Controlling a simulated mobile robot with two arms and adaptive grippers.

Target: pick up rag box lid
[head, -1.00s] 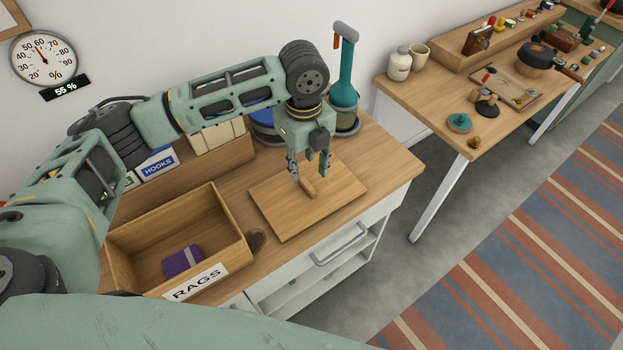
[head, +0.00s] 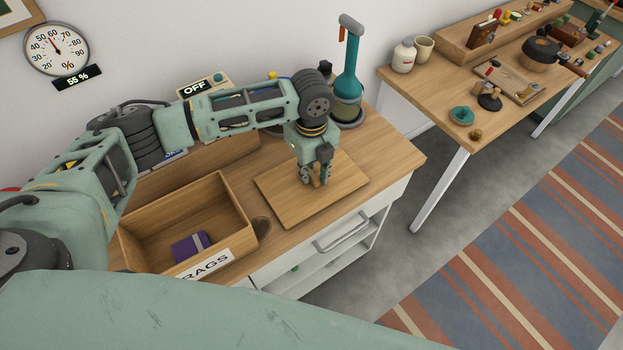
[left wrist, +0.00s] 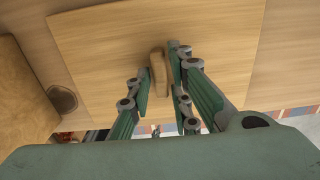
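The rag box lid (head: 285,202) is a flat square wooden board with a small upright wooden handle. It lies on the counter to the right of the rag box (head: 236,207). The box stands open, with a "RAGS" label and a folded purple cloth (head: 188,248) inside. My left gripper (head: 314,178) points down over the lid, its fingers around the handle. In the left wrist view the handle (left wrist: 156,66) stands between the open fingers of my left gripper (left wrist: 157,75), with a clear gap on the left side. My right gripper is not in view.
A teal bottle-like tool (head: 349,75) stands behind the lid near the wall. A round dark hole (head: 262,226) lies in the counter between box and lid. A second table (head: 430,95) with clutter stands to the right, across a floor gap.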

